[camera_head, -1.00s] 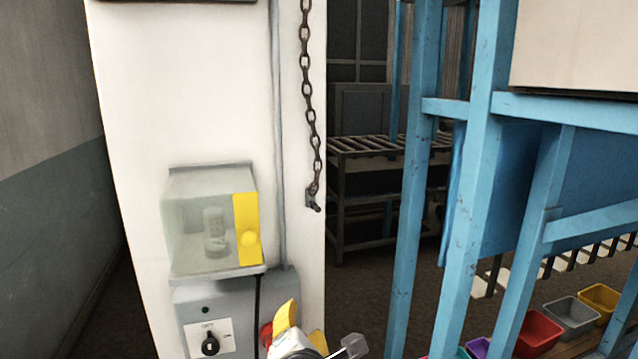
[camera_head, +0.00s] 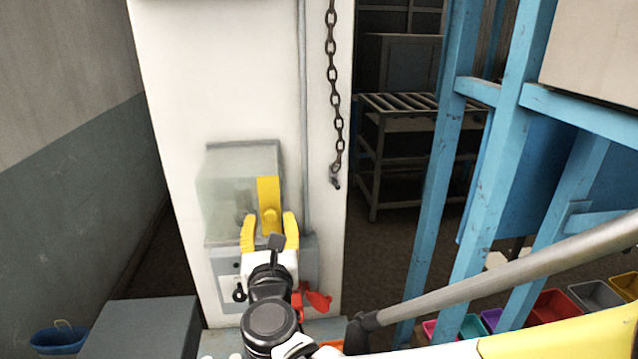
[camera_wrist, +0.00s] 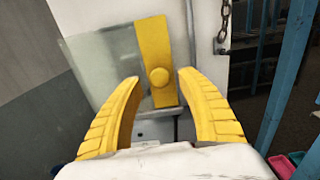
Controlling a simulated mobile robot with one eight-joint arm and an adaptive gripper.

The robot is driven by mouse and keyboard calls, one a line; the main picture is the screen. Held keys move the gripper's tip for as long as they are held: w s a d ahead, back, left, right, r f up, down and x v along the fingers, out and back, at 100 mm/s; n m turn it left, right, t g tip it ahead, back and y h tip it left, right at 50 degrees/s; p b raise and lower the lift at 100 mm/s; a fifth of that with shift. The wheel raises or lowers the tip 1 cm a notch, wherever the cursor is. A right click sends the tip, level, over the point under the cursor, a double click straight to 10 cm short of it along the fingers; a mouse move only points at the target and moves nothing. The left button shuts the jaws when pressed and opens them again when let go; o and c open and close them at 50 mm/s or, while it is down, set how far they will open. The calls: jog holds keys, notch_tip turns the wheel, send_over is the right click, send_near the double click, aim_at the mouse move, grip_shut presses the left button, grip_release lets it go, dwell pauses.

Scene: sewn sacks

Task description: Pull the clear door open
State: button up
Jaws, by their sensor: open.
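The clear door (camera_head: 222,200) is the see-through front of a box on the white pillar. A yellow strip (camera_head: 267,192) with a round yellow knob runs down its right side. In the wrist view the clear door (camera_wrist: 105,62) fills the left, and the strip (camera_wrist: 151,40) and knob (camera_wrist: 159,77) stand between and beyond my fingers. My gripper (camera_head: 269,218) is open, its yellow fingers spread to either side of the knob's line. In the wrist view my gripper (camera_wrist: 158,78) holds nothing. Whether the fingertips touch the strip cannot be told. The door looks closed.
A grey control box (camera_head: 222,270) with a black switch sits below, partly hidden by my arm. A chain (camera_head: 335,95) hangs to the right. Blue posts (camera_head: 440,180) and coloured bins (camera_head: 555,308) stand further right. A blue basket (camera_head: 58,338) is at lower left.

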jog(key=shift+x, duration=0.85)
grip_shut()
